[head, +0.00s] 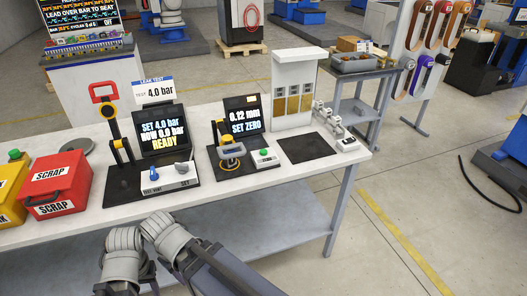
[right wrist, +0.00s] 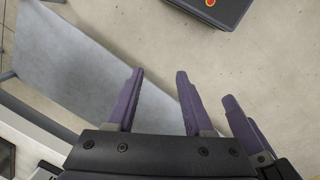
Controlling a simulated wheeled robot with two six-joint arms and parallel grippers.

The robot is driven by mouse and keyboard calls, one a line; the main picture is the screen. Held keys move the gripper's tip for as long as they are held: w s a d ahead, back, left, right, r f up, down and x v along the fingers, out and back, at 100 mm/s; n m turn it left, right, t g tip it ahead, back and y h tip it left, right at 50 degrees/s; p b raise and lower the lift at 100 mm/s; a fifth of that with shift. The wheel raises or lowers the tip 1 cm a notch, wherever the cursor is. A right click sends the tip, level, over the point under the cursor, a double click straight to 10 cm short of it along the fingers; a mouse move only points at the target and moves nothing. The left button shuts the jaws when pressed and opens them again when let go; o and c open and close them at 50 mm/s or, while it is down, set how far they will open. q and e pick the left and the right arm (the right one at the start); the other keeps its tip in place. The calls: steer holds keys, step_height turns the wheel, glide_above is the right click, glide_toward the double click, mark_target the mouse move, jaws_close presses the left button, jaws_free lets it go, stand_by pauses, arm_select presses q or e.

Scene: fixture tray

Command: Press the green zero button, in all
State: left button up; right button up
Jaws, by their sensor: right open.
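The green zero button (head: 264,153) sits on a small white box at the right of the dark gauge station (head: 200,168) on the bench. The station's screen (head: 244,121) reads 0.12 mm and SET ZERO. A dial gauge (head: 231,151) stands in front of that screen. My right gripper (right wrist: 160,72) shows purple fingers, apart and empty, over floor and a grey surface in the right wrist view. It is away from the button, which that view does not show. A further purple finger lies at its right; I cannot tell whose. I cannot make out my left gripper in the head view.
A red scrap bin (head: 57,182) is further left. A dark mat (head: 309,148) and white rack (head: 293,68) are at the right. The bench's front edge (head: 290,176) is clear.

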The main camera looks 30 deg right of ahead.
jaws_close()
stand_by(1.5)
